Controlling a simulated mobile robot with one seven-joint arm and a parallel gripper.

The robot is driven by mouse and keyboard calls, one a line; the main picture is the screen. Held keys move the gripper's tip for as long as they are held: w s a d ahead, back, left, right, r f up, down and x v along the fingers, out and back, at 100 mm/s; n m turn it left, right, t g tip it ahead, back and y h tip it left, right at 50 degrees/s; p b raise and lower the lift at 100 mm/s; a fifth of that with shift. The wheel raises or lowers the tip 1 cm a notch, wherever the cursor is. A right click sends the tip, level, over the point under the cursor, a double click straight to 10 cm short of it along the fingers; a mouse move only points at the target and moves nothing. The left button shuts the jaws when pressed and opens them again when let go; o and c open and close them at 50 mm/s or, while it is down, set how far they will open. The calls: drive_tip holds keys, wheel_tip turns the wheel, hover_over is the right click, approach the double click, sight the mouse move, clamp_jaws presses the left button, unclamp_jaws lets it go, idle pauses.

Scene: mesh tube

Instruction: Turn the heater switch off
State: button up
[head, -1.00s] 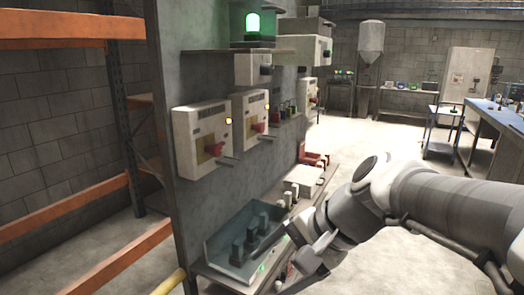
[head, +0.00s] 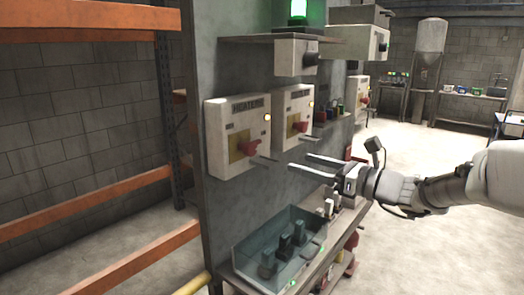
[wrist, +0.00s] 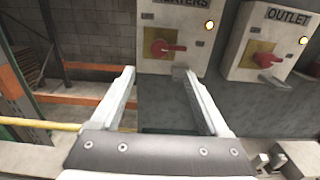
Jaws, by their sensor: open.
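The heater switch box (head: 237,133) is a cream box labelled HEATERS on the grey panel. Its red handle (head: 247,147) sits on a yellow plate, with a lit amber lamp at upper right. In the wrist view the box (wrist: 150,12) is top centre, and the red handle (wrist: 167,49) points right, roughly horizontal. A grey tab (wrist: 180,72) sticks out below the box. My gripper (head: 298,162) is open and empty, in front of the panel to the right of the heater box. In the wrist view the fingers (wrist: 160,82) stand apart, below the handle, touching nothing visible.
A similar box labelled OUTLET (wrist: 268,42) with a red handle is right of the heater box. A shelf with a green lamp (head: 298,10) is above. A glass-sided tray (head: 280,250) with dark blocks sits below. Orange rack beams (head: 110,195) stand left.

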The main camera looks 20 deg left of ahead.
sight(254, 149)
drive_tip(key=x, duration=1.5)
drive_tip(key=shift+f, duration=0.1)
clamp_jaws()
